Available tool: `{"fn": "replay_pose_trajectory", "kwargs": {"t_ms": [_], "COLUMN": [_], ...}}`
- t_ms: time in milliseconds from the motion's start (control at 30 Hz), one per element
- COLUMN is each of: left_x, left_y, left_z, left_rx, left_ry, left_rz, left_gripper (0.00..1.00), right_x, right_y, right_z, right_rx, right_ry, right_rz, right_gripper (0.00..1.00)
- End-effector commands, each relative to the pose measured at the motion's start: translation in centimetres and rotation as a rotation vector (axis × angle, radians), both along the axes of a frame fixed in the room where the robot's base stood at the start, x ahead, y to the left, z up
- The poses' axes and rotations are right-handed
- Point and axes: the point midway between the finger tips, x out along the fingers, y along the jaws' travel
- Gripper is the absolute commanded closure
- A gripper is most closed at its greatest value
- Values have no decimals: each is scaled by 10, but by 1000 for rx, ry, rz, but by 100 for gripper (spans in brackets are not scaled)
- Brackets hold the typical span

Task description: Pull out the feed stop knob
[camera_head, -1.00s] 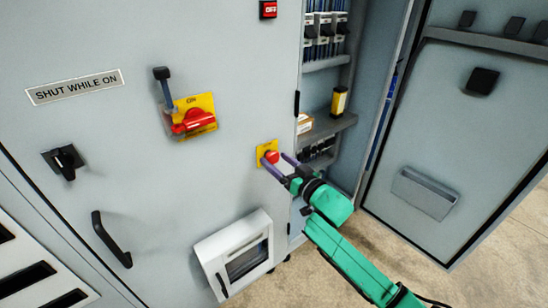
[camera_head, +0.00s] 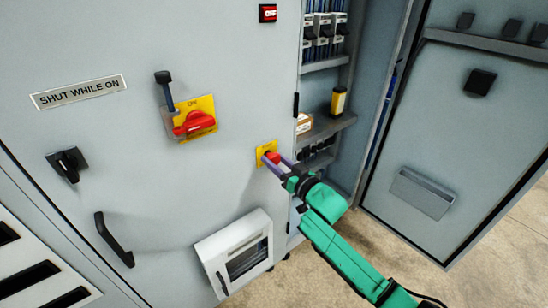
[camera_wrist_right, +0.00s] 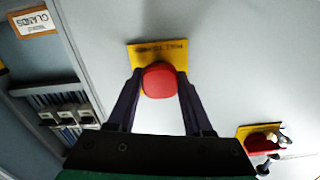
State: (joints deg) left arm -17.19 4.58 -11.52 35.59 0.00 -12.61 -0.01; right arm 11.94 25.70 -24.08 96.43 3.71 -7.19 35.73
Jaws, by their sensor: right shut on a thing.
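The feed stop knob (camera_head: 272,157) is a red mushroom knob on a yellow plate (camera_head: 261,151), on the grey cabinet door near its right edge. In the right wrist view the red knob (camera_wrist_right: 159,80) sits between my two dark finger tips, with the yellow plate (camera_wrist_right: 172,47) behind it. My right gripper (camera_head: 274,160) is shut on the knob, its fingers on either side of it. It also shows in the right wrist view (camera_wrist_right: 158,88). The fingers hide part of the knob in the head view. My left gripper is not in view.
A red rotary switch (camera_head: 194,123) on a yellow plate is up and left of the knob. A white windowed box (camera_head: 214,249) sits below, and a black handle (camera_head: 113,239) is at lower left. An open cabinet bay with shelves (camera_head: 328,126) is to the right.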

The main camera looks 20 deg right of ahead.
Motion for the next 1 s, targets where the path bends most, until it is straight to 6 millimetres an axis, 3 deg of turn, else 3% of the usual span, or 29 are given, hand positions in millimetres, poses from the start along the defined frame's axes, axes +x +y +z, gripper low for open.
{"fn": "replay_pose_trajectory", "kwargs": {"t_ms": [167, 200, 233, 267, 667, 767, 1000], "left_x": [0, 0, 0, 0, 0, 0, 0], "left_y": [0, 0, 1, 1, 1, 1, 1], "left_z": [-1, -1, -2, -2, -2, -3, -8], "left_rx": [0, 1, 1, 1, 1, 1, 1], "left_ry": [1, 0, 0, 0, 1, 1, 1], "left_rz": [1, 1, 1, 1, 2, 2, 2], "left_gripper": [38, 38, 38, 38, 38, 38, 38], "right_x": [-1, -1, -1, -1, -8, -24, -84], "right_y": [0, 0, 0, 0, -3, -10, -32], "right_z": [-3, -3, -3, -3, -3, -4, -5], "right_rx": [-1, -1, -1, -1, 0, -1, -2], "right_ry": [3, 3, 3, 3, 2, 4, 5], "right_rz": [1, 1, 1, 1, 0, 1, 2], "right_gripper": [100, 34, 22, 19, 19, 19, 19]}}
